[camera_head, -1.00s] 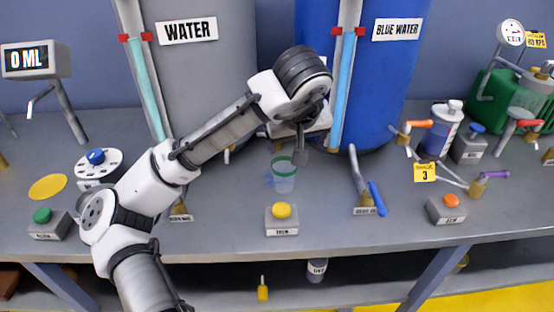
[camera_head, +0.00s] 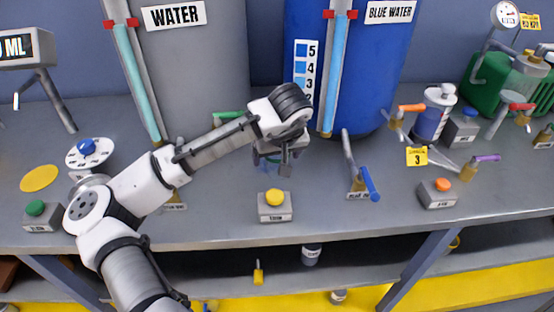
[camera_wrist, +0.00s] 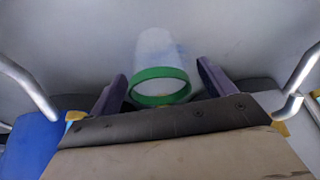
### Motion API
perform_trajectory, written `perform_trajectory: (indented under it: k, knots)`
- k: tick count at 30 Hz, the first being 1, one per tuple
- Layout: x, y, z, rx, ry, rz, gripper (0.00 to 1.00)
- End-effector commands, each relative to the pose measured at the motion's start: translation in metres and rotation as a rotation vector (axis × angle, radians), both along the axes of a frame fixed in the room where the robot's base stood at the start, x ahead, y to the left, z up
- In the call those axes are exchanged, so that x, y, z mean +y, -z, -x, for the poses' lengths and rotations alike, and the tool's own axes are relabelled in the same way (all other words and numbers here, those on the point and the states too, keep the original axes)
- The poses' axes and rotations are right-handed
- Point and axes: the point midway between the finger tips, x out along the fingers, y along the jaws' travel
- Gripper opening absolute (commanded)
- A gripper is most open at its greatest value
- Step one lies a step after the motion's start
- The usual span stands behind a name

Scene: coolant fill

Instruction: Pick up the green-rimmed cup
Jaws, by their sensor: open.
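The green-rimmed cup (camera_wrist: 160,86) shows in the wrist view as a clear, pale cup with a green ring at its mouth. It lies in the picture between the two dark fingers of my gripper (camera_wrist: 160,82), which are spread apart with a gap on each side of it. In the head view my gripper (camera_head: 285,168) points down over the bench, in front of the tanks. There the cup is mostly hidden behind my gripper, with only a bit of green-blue showing (camera_head: 271,161).
A block with a yellow button (camera_head: 275,197) stands just in front of my gripper. A tap with a blue handle (camera_head: 370,184) is to the right. The grey water tank (camera_head: 200,70) and blue tank (camera_head: 385,75) stand behind.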

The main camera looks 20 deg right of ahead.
Motion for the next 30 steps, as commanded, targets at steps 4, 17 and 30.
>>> perform_trajectory:
  k: [4,17,30]
  knots:
    - [-0.002,0.018,-0.008,0.001,0.000,-0.001,0.82]
    - [-0.002,0.026,-0.012,-0.001,0.001,0.001,0.70]
    - [-0.002,0.026,-0.011,-0.001,0.001,0.001,0.34]
